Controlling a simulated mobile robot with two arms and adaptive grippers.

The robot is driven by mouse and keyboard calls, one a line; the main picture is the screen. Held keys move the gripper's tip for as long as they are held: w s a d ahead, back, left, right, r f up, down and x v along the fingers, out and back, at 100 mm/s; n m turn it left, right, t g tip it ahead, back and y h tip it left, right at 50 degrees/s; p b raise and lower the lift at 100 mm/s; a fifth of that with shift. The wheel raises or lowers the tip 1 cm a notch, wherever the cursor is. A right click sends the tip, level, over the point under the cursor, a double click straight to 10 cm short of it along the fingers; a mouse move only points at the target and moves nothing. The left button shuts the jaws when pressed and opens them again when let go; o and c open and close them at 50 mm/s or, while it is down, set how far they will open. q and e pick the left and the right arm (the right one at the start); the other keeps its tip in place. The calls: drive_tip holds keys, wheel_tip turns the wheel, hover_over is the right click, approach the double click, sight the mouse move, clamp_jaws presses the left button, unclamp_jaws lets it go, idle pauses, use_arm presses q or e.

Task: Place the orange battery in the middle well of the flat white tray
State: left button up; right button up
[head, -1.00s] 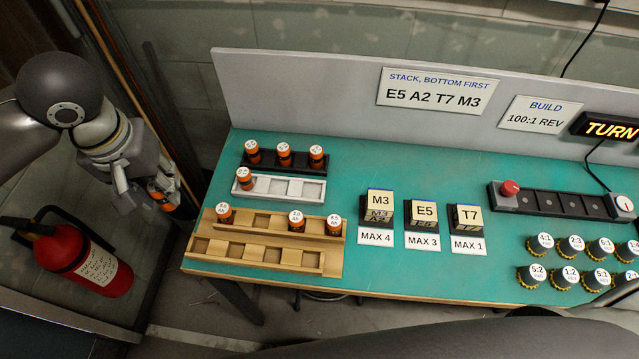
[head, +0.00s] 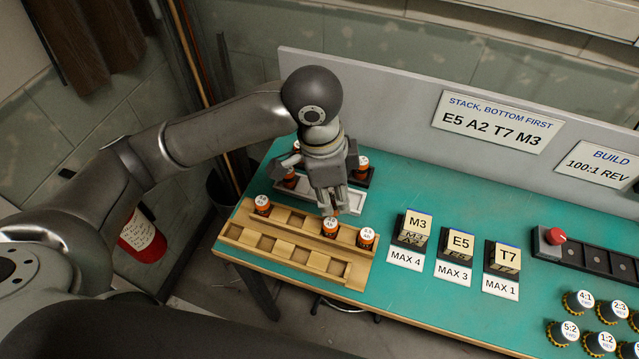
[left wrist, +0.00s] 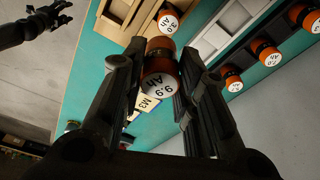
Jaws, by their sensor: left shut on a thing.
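My left gripper (head: 332,208) is shut on an orange battery (left wrist: 160,72) with a white 9.9 AH cap, clear between the fingers in the left wrist view. The tray's middle well is hidden behind the gripper in the head view. The held battery appears to be in front of the tray, towards the wooden rack.
A black tray (head: 369,179) with batteries lies behind the white tray. Labelled block stacks (head: 414,230) stand right. The green bench between is clear.

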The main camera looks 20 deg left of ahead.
use_arm(q)
drive_tip(key=w+a+f, duration=0.2)
drive_tip(key=w+f, duration=0.1)
drive_tip(key=w+a+f+p, duration=0.1)
drive_tip(key=w+a+f, duration=0.1)
drive_tip(key=w+f, duration=0.1)
drive_tip(key=w+a+f+p, duration=0.1)
drive_tip(key=w+a+f, duration=0.1)
drive_tip(key=w, duration=0.2)
drive_tip(key=shift+w+f, duration=0.2)
drive_tip(key=shift+f, duration=0.2)
wheel_tip(320, 180, down, 3)
drive_tip(key=shift+w+a+p, duration=0.1)
drive_tip(key=shift+p, duration=0.85)
drive_tip(key=shift+f, duration=0.15)
drive_tip(key=shift+f, duration=0.2)
drive_tip(key=o, duration=1.1)
drive_tip(key=shift+r, duration=0.1)
